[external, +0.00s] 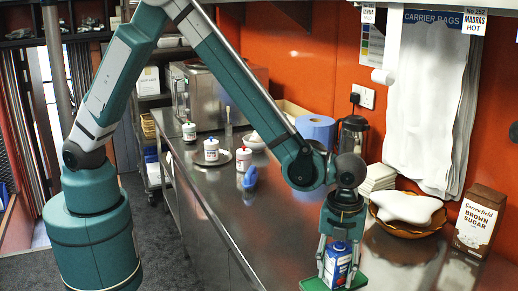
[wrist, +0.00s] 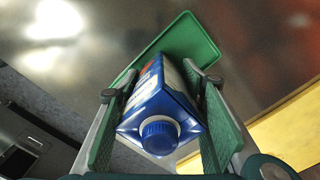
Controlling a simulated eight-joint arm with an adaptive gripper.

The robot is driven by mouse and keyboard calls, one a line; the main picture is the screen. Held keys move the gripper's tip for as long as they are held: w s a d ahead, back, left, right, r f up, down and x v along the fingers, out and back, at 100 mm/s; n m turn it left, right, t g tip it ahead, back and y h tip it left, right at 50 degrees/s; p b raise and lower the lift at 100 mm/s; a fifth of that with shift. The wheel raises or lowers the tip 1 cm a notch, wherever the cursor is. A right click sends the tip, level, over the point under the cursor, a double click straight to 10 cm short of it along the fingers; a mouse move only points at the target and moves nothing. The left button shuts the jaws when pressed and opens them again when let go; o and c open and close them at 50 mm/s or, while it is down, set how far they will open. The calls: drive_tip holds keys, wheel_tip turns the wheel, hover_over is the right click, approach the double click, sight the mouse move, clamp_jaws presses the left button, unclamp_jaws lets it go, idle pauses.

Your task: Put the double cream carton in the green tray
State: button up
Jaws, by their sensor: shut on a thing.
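The double cream carton, blue and white with a blue screw cap, is upright between the fingers of my gripper (external: 338,248) in the external view (external: 338,266). In the wrist view I look down on the carton's cap and blue top (wrist: 160,118), with a green-padded finger on each side of my gripper (wrist: 160,105). The green tray (external: 312,284) is directly below the carton at the counter's front; its far corner shows in the wrist view (wrist: 190,37). The carton hides much of the tray. I cannot tell whether the carton's base touches it.
A brown bowl (external: 405,229) with a white item and a brown sugar box (external: 479,222) stand right of my gripper. The middle of the steel counter (external: 240,222) is clear.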

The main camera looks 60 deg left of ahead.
sight(340, 243)
drive_tip(key=o, duration=1.1)
drive_tip(key=shift+c, duration=0.2)
drive_tip(key=shift+r, duration=0.15)
drive_tip(key=shift+r+p, duration=0.35)
drive_tip(key=shift+r, duration=5.65)
